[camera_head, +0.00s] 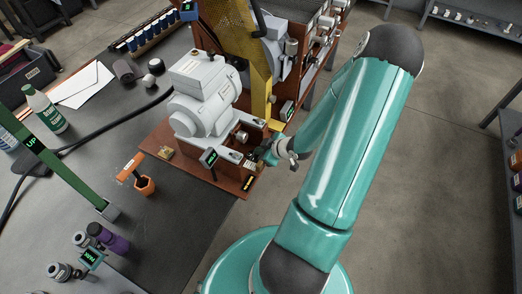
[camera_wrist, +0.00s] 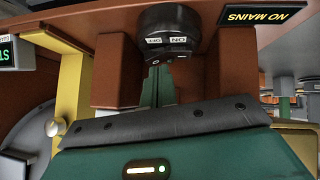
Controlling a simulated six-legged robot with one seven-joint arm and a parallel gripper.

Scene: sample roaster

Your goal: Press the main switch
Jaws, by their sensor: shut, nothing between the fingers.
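The main switch (camera_wrist: 168,22) shows in the wrist view as a dark round housing on a reddish-brown panel, with small white labels, apparently ON and OFF, at its lower edge. My gripper (camera_wrist: 158,72) is shut and empty, with its narrow fingertips right at the lower part of the switch; I cannot tell whether they touch it. The fingers hide part of the switch face.
A black sign reading NO MAINS (camera_wrist: 255,16) is beside the switch. The grey roaster body (camera_head: 204,95) stands on a brown base on the dark table (camera_head: 190,225). A yellow upright (camera_wrist: 70,85) is left of the switch. Open floor lies right of the table.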

